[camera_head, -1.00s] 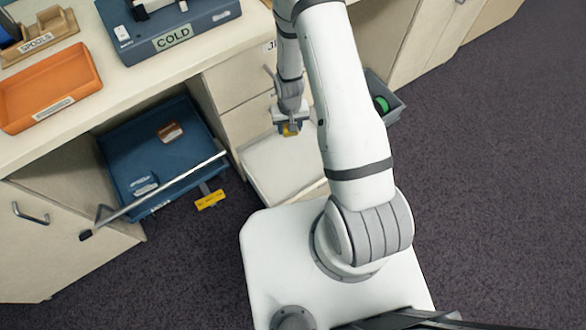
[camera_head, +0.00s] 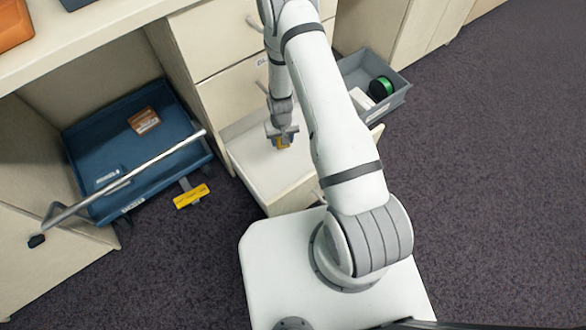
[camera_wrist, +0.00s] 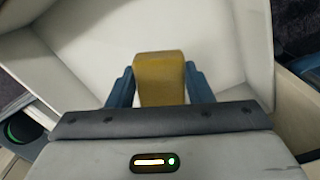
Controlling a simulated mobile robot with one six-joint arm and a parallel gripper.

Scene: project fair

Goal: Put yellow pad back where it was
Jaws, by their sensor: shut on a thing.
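The yellow pad (camera_wrist: 160,78) is between the two blue fingers of my gripper (camera_wrist: 158,88) in the wrist view, and the gripper is shut on it. In the head view my gripper (camera_head: 282,138) holds the pad (camera_head: 281,142) over the open white drawer (camera_head: 248,150). The wrist view shows the drawer's pale inside (camera_wrist: 95,50) beneath and around the pad, with no other object visible in it. I cannot tell whether the pad touches the drawer floor.
Dark carpet is clear further right.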

